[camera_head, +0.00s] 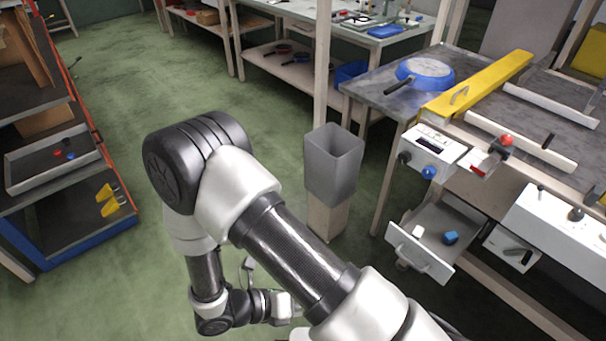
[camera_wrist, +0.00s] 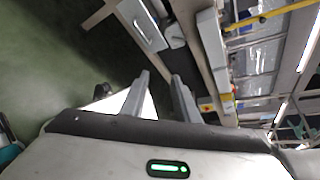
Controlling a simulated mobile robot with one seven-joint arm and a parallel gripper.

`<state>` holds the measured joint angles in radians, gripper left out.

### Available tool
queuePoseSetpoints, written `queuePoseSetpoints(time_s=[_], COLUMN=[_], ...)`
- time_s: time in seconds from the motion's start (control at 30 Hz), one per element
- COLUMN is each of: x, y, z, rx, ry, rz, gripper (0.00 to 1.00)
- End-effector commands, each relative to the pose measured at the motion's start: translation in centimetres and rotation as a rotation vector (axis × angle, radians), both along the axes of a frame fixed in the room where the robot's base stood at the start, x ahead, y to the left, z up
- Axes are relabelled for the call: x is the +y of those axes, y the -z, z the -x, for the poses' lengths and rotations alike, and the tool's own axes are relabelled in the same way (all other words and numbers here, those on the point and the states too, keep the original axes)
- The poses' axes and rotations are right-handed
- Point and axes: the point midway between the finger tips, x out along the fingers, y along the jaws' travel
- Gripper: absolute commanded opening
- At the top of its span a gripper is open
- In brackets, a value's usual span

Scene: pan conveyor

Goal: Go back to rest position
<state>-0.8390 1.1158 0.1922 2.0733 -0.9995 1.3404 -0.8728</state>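My gripper (camera_wrist: 160,76) shows in the wrist view with its two grey fingers apart and nothing between them. In the head view my arm is folded in the middle and lower part of the picture; the gripper fingers are not clearly visible there. A blue pan (camera_head: 426,68) with a dark handle lies on the grey table at the upper right, well away from my arm.
A grey bin (camera_head: 333,165) stands on a wooden post just right of my arm. An open drawer (camera_head: 420,254) holds a white and a blue piece. A yellow barrier (camera_head: 478,84) crosses the conveyor table. Shelves (camera_head: 55,160) stand left; green floor between is clear.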

Motion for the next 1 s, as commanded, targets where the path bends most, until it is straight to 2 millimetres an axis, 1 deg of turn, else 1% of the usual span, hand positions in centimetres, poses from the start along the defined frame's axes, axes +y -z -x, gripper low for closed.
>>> queuePoseSetpoints(time_s=[0.03, 0.07, 0.1, 0.23, 0.4, 0.6, 0.8, 0.9, 1.0], x=[-0.2, -0.4, -0.8, -2.1, -4.0, -5.9, -7.3, -7.7, -8.0], y=[-2.2, -3.4, -4.9, -9.7, -15.3, -21.2, -26.5, -28.6, -30.3], z=[-0.9, -1.2, -1.6, -2.3, -2.3, -1.6, -0.7, -0.3, 0.1], rx=[-0.074, -0.12, -0.183, -0.389, -0.666, -0.992, -1.303, -1.419, -1.505], ry=[0.092, 0.152, 0.233, 0.505, 0.867, 1.298, 1.72, 1.889, 2.02], rz=[-0.064, -0.102, -0.153, -0.311, -0.51, -0.74, -0.972, -1.072, -1.159], gripper=[0.28, 0.28, 0.28, 0.28, 0.28, 0.28, 0.28, 0.28, 0.28])
